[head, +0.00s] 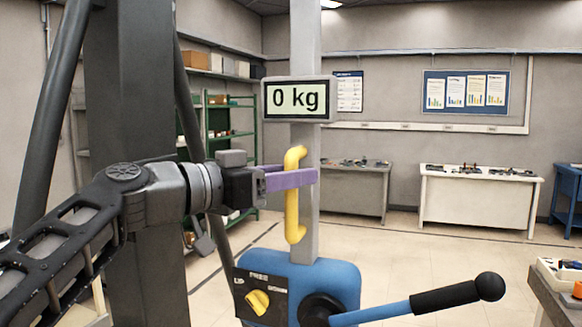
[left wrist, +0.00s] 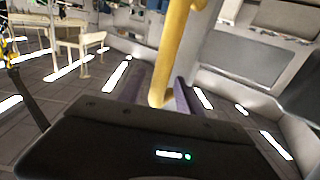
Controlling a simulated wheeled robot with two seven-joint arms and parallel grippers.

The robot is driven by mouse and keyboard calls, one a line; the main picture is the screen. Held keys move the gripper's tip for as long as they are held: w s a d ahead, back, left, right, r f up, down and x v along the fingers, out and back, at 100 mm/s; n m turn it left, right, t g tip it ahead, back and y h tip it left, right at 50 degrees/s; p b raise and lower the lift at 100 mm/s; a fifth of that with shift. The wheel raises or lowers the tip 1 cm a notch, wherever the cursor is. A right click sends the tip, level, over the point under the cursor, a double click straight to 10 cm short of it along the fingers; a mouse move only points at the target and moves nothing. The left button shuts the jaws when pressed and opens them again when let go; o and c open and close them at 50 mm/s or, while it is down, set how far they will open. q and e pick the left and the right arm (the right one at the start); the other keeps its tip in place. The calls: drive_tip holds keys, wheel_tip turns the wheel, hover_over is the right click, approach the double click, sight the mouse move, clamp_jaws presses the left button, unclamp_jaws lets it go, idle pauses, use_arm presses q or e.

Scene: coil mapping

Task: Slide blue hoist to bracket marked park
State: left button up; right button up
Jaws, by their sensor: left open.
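The blue hoist (head: 340,275) stands low in the middle of the head view, with a grey upright post, a yellow selector knob (head: 257,301) on a plate lettered UP, FREE and DOWN, and a black-gripped lever (head: 440,298) reaching right. A yellow handle (head: 293,217) is fixed along the post. My left gripper (head: 302,178) is at the handle, its purple fingers level across its upper half. In the left wrist view the handle (left wrist: 175,55) passes between the two open fingers. Whether they touch it I cannot tell. No bracket marked park shows. My right gripper is out of view.
A display (head: 298,99) on the post reads 0 kg. A thick dark column (head: 130,90) stands at the left. Benches (head: 478,200) and green shelving (head: 230,135) line the back. A table edge (head: 550,290) shows at lower right. The floor between is clear.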

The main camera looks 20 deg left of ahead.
use_arm(q)
drive_tip(key=shift+w, duration=0.1)
clamp_jaws()
idle(0.4)
idle(1.0)
